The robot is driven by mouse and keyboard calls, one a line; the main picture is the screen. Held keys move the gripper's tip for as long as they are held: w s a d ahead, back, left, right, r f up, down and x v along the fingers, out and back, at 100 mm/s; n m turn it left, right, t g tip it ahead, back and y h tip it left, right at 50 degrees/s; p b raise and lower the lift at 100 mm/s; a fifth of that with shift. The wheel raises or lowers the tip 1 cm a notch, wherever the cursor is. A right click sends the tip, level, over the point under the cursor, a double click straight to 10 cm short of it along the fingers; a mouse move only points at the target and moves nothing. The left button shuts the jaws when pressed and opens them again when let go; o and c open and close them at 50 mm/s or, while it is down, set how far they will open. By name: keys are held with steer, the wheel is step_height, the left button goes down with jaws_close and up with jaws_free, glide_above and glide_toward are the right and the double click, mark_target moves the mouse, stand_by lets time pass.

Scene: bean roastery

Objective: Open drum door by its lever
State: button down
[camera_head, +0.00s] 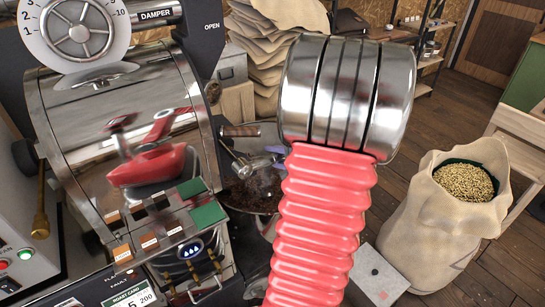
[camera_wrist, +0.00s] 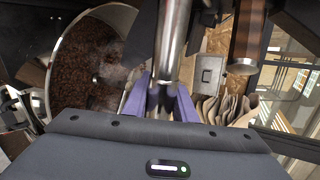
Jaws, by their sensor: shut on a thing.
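The roaster's shiny drum body (camera_head: 120,125) fills the left of the head view. My gripper (camera_head: 272,157), with purple fingers, is just right of it, partly hidden behind my own arm. In the wrist view my gripper (camera_wrist: 163,100) is shut on a bright metal bar, the lever (camera_wrist: 173,45), which runs up between the fingers and out of the top edge. The part between the fingers is partly covered. I cannot make out the drum door itself in either view, so I cannot tell whether it is open or shut.
A wooden handle with a metal end (camera_wrist: 247,45) is to the right. Sacks (camera_head: 275,45) are piled behind. An open sack of pale beans (camera_head: 445,225) stands right.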

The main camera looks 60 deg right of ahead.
steer(key=c, duration=1.5)
jaws_free()
steer(key=shift+a+r, duration=0.1)
steer(key=shift+o, duration=0.2)
steer(key=v, duration=1.3)
steer(key=shift+s, duration=0.3)
steer(key=shift+a+r, duration=0.15)
